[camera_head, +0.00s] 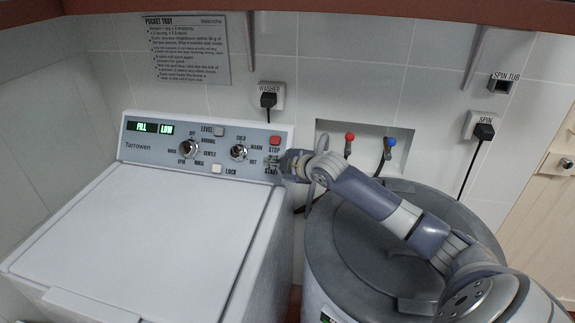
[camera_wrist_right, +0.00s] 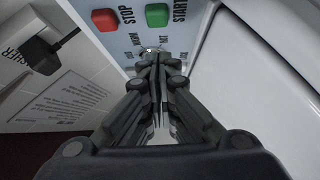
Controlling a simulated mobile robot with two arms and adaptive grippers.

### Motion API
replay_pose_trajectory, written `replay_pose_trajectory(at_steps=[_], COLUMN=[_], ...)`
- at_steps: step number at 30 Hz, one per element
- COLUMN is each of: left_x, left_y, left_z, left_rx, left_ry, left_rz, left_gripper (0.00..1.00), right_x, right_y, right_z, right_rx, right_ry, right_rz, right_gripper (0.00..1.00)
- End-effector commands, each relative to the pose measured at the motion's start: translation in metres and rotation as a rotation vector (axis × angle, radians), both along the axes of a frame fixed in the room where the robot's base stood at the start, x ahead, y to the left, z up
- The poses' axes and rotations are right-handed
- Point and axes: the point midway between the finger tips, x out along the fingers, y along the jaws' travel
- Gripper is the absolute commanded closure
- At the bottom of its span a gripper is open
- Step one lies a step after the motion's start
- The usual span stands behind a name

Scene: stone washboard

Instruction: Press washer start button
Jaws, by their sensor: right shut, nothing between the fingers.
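The white washer (camera_head: 150,220) stands at the left with a blue-grey control panel (camera_head: 135,163) along its back. In the right wrist view the green START button (camera_wrist_right: 157,15) sits at the top beside the red STOP button (camera_wrist_right: 105,21). STOP also shows in the head view (camera_head: 275,141); the START area below it is largely covered by my right gripper (camera_head: 277,163). My right gripper is shut and empty, fingertips (camera_wrist_right: 152,57) at the panel, a little off the green button in the wrist view. I cannot tell whether they touch the panel. My left gripper is out of view.
A grey round spin tub (camera_head: 335,250) stands right of the washer, under my right arm. Dials, a LEVEL button (camera_head: 219,131) and a LOCK button (camera_head: 217,169) are on the panel. Red (camera_head: 350,137) and blue (camera_head: 390,142) taps sit in a wall recess behind.

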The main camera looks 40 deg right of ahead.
Motion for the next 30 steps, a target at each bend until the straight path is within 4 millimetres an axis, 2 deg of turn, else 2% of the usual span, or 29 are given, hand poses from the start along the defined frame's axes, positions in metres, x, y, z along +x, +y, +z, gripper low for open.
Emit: replay_pose_trajectory(at_steps=[6,12,18,30], left_x=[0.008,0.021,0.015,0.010], left_y=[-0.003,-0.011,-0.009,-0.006], left_z=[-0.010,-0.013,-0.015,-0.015], left_rx=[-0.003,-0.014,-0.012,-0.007], left_ry=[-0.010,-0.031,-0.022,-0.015], left_rz=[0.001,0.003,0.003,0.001], left_gripper=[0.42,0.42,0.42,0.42], right_x=[-0.033,-0.053,-0.060,-0.060], right_y=[-0.002,-0.003,-0.002,-0.002], right_z=[0.012,0.022,0.027,0.028], right_rx=[-0.005,-0.003,0.000,0.000], right_ry=[0.002,0.002,0.000,0.000], right_rz=[0.001,-0.001,-0.001,-0.001], right_gripper=[1.00,1.00,1.00,1.00])
